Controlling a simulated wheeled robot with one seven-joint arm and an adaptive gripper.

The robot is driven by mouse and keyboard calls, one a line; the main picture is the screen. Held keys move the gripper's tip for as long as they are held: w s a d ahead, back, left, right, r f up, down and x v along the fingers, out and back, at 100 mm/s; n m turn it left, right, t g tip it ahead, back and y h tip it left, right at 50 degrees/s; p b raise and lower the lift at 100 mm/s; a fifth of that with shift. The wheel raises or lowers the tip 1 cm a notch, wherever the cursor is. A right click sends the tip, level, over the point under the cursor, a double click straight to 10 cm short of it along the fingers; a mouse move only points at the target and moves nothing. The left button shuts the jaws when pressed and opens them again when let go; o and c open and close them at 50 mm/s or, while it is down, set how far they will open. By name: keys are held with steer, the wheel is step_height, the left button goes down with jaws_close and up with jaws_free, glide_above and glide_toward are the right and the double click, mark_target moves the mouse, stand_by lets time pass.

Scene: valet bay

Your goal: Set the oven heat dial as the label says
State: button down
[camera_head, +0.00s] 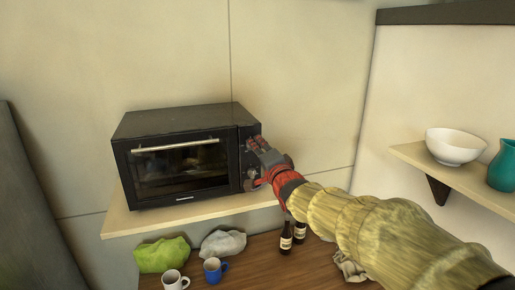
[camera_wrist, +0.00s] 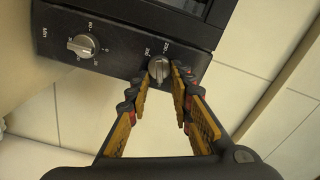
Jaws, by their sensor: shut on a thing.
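The black oven (camera_head: 180,155) sits on a wall shelf, with its control panel on the right side of its front. In the wrist view, a round silver dial (camera_wrist: 158,67) on the panel stands between my fingertips, with small white marks beside it too blurred to read surely. My gripper (camera_wrist: 161,76) is shut on this dial. A second silver dial (camera_wrist: 82,46), with a "Min" mark and numbers around it, sits apart to the left. In the head view my gripper (camera_head: 256,163) is at the oven's panel and hides part of it. I cannot make out a setting label.
The light shelf (camera_head: 150,219) holds the oven. Below it, a wooden surface (camera_head: 262,262) bears a green bag (camera_head: 162,255), a grey bag (camera_head: 223,243), a white mug (camera_head: 174,281), a blue mug (camera_head: 212,271) and dark bottles (camera_head: 286,239). A right shelf holds a white bowl (camera_head: 455,147) and teal jug (camera_head: 502,168).

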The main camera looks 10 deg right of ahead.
steer(key=shift+f, duration=0.15)
steer(key=c, duration=1.7)
jaws_free()
steer(key=shift+o, duration=0.2)
steer(key=shift+s, duration=0.1)
steer(key=v, duration=1.1)
steer(key=shift+s+d, duration=0.2)
steer(key=shift+s, duration=0.2)
